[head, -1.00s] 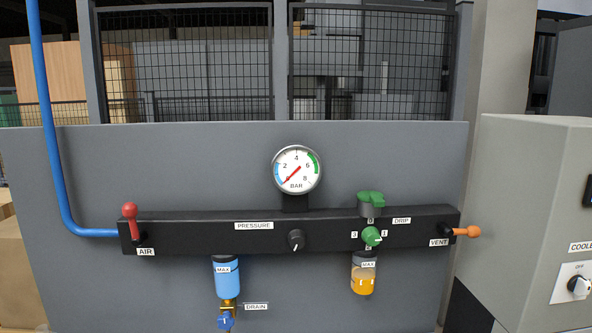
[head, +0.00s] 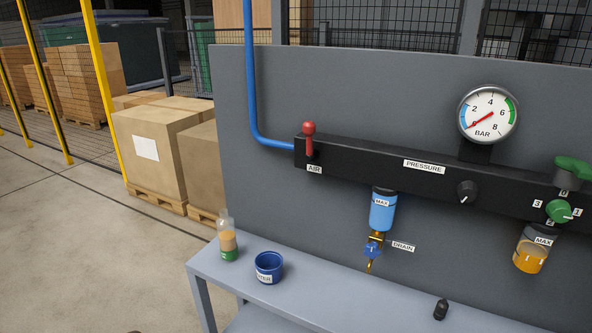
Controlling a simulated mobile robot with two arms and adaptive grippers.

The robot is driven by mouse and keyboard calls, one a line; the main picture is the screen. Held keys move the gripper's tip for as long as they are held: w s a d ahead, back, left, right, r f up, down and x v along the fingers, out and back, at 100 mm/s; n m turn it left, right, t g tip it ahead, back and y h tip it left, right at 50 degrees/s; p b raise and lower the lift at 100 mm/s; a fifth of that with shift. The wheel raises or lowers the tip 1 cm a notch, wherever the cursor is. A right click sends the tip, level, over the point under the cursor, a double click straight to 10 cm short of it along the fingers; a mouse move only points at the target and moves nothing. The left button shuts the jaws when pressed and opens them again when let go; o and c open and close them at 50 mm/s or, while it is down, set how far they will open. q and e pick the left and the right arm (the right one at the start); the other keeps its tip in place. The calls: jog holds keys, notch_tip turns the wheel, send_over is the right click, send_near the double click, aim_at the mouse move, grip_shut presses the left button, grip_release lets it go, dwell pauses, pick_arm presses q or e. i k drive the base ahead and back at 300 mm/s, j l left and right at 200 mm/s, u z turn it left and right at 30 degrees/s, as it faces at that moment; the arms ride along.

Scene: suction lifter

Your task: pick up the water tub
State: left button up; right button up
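The water tub (head: 269,268) is a small, open, dark blue round tub with a white label, partly legible as "WATER". It stands upright on the grey bench (head: 236,262), near its left end. Neither of my grippers is in view.
A bottle with a green base and tan contents (head: 228,238) stands just left of the tub. A small black object (head: 441,309) is on the bench further right. Behind rises a grey panel with the black manifold (head: 350,160), blue bowl (head: 383,209) and drain valve (head: 373,250).

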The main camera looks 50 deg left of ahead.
aim_at(269, 264)
jog(key=k+l+u, duration=0.1)
jog(key=u, duration=1.5)
